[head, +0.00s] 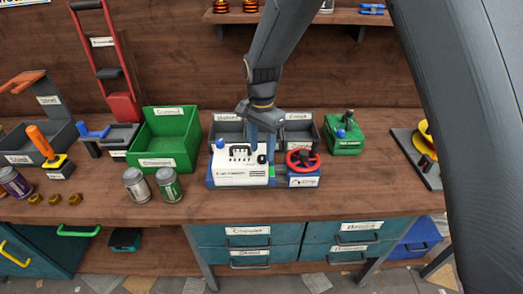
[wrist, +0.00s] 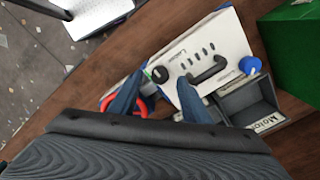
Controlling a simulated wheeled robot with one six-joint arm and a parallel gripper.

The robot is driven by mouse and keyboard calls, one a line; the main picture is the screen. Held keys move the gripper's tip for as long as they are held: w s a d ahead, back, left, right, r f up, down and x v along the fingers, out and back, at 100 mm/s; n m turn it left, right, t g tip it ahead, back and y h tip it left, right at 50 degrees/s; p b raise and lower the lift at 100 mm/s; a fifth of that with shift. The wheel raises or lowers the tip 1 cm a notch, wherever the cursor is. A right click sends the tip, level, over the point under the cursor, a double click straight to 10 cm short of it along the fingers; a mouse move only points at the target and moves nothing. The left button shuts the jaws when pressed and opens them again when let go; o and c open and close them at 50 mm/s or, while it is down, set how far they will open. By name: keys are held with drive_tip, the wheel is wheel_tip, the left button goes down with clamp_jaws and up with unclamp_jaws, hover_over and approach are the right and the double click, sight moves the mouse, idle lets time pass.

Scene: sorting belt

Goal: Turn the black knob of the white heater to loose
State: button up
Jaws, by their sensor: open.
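The white heater (head: 238,175) stands on the workbench, a white box with a blue side, a row of dark slots and small labels. Its black knob (head: 262,159) is at the right of its top in the head view. In the wrist view the black knob (wrist: 160,74) lies between the tips of my fingers. My gripper (head: 262,152) points down over the right part of the heater, open, with one blue finger on each side of the knob in the wrist view (wrist: 160,82). I cannot tell whether the fingers touch the knob. The knob's pointer is too small to read.
A blue knob (head: 220,145) and a black handle (wrist: 208,72) are also on the heater. A red handwheel (head: 303,160) stands close on its right. Grey bins (head: 301,122) are behind, a green bin (head: 165,140) and two cans are to the left. The bench front is clear.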

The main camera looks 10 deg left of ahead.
drive_tip(key=shift+f, duration=1.15)
drive_tip(key=c, duration=1)
drive_tip(key=shift+c, duration=0.4)
